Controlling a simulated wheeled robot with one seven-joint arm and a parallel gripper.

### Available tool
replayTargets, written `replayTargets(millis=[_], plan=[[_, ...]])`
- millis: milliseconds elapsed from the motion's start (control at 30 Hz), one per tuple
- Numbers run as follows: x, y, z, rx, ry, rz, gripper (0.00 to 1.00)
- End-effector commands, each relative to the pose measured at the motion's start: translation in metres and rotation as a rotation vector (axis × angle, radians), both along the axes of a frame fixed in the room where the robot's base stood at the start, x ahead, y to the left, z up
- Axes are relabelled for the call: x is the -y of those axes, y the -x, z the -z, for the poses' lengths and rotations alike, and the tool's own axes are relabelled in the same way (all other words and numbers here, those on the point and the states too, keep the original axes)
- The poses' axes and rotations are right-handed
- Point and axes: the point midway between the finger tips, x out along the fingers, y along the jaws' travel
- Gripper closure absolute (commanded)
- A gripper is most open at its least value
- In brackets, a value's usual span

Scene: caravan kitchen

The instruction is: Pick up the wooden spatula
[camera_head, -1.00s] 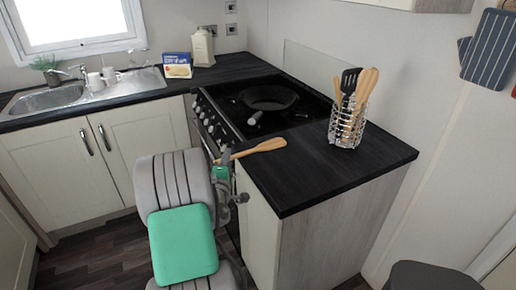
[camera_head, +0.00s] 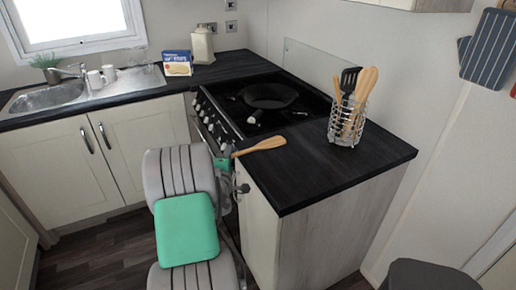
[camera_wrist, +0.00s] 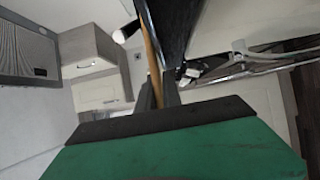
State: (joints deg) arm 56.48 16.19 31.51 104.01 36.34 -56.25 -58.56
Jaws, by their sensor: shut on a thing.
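The wooden spatula (camera_head: 265,144) lies at the left edge of the dark worktop, beside the stove, with its broad end to the right over the worktop. Its handle end points left past the edge, toward my gripper (camera_head: 230,154). In the head view my arm partly hides the fingers and the handle's end. In the wrist view the wooden handle (camera_wrist: 151,58) runs as a thin strip up from between the dark fingers (camera_wrist: 157,93). My gripper is shut on the handle. I cannot tell whether the broad end still touches the worktop.
A wire holder (camera_head: 346,128) with wooden utensils and a black turner stands right of the spatula. A black pan (camera_head: 268,96) sits on the stove (camera_head: 235,108). The cabinet below the worktop (camera_head: 330,180) is close to my arm. The worktop's front right is clear.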

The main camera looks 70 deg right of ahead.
Motion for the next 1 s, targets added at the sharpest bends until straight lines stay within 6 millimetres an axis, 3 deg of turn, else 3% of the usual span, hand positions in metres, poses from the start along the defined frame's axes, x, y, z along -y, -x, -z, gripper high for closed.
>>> replayTargets(millis=[400,567,733,933,1000], plan=[[0.000,0.000,-0.001,0.000,0.000,0.000,1.00],[0.001,0.000,-0.010,0.003,0.002,0.001,1.00],[-0.002,0.001,-0.040,0.003,0.004,0.000,1.00],[-0.045,0.021,-0.096,0.005,0.008,0.000,1.00],[-0.065,0.029,-0.102,0.003,0.003,-0.002,1.00]])
